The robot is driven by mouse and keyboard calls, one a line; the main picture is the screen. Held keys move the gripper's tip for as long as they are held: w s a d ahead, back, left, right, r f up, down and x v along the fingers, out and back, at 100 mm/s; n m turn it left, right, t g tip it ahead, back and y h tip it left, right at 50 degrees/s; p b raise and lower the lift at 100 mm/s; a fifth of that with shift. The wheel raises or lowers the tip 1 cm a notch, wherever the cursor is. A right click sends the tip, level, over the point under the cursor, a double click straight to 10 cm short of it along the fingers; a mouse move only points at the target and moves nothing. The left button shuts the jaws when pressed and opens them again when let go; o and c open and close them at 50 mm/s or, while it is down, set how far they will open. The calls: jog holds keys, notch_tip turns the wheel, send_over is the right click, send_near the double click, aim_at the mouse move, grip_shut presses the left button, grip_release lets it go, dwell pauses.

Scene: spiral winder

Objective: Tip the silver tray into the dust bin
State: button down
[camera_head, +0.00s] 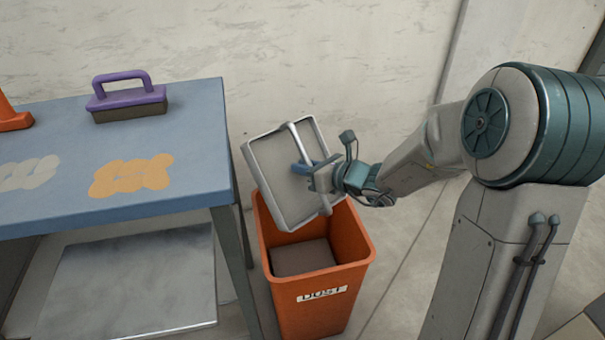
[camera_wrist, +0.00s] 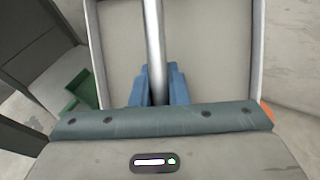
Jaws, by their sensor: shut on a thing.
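The silver tray (camera_head: 272,165) is tilted steeply above the orange dust bin (camera_head: 318,292), its lower edge at or inside the bin's mouth. No load shows on the tray face that I can see. My gripper (camera_head: 304,172) is shut on the tray's bar handle, which crosses the tray. In the wrist view the blue fingers of my gripper (camera_wrist: 159,85) close around the handle, with the tray (camera_wrist: 113,45) behind. The bin is upright, marked DUST, with a dark grey surface visible inside. Whether tray and bin touch is unclear.
A blue table (camera_head: 195,130) stands left of the bin, with a purple-handled brush (camera_head: 125,100), an orange object (camera_head: 12,118) and pale and orange patches on top. A lower shelf (camera_head: 135,285) lies beneath. A wall is behind; floor is clear right of the bin.

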jog(key=shift+s+d+f+n+t+y+b, duration=0.2)
jog(key=shift+s+d+t+y+b, duration=0.6)
jog(key=shift+b, duration=1.75)
jog(key=shift+s+d+f+n+t+y+b, duration=0.15)
jog(key=shift+s+d+t+y+b, duration=0.7)
jog(key=shift+b, duration=1.7)
jog(key=shift+s+d+r+y+b, duration=0.15)
jog(key=shift+s+d+y+b, duration=0.15)
jog(key=shift+s+y+b, duration=0.4)
jog(key=shift+d+r+t+b, duration=0.15)
jog(key=shift+d+t+b, duration=0.1)
jog(key=shift+b, duration=0.1)
jog(key=shift+a, duration=0.1)
